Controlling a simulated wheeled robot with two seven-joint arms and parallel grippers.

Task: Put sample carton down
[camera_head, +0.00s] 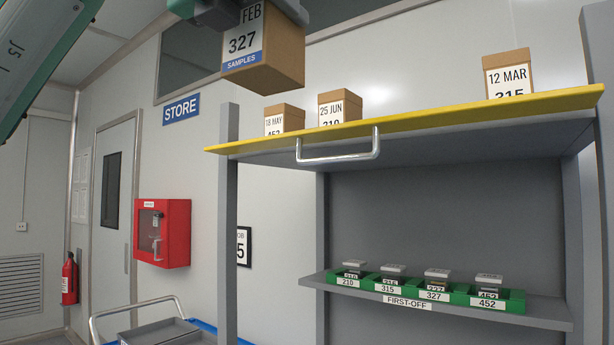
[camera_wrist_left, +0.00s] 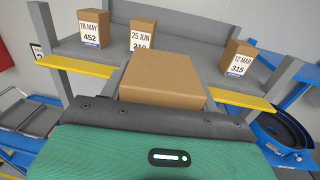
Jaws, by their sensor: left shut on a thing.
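The sample carton (camera_head: 272,55) is a brown box with a white and blue label reading "FEB", "327" and "SAMPLES". My left gripper (camera_head: 236,8) comes in at the top of the head view and is shut on it. The carton hangs in the air, upper left of the yellow-edged top shelf (camera_head: 420,122) in that view, apart from it. In the left wrist view the carton (camera_wrist_left: 163,78) shows its plain top in front of the gripper and hides part of the shelf edge. The carton's upper end is cut off in the head view. My right gripper is not in view.
Cartons "18 MAY" (camera_head: 284,118), "25 JUN" (camera_head: 340,107) and "12 MAR" (camera_head: 508,73) stand on the top shelf. Free room lies between "25 JUN" and "12 MAR". A handle (camera_head: 340,158) sticks out from the front edge. Green trays (camera_head: 512,303) sit on the lower shelf.

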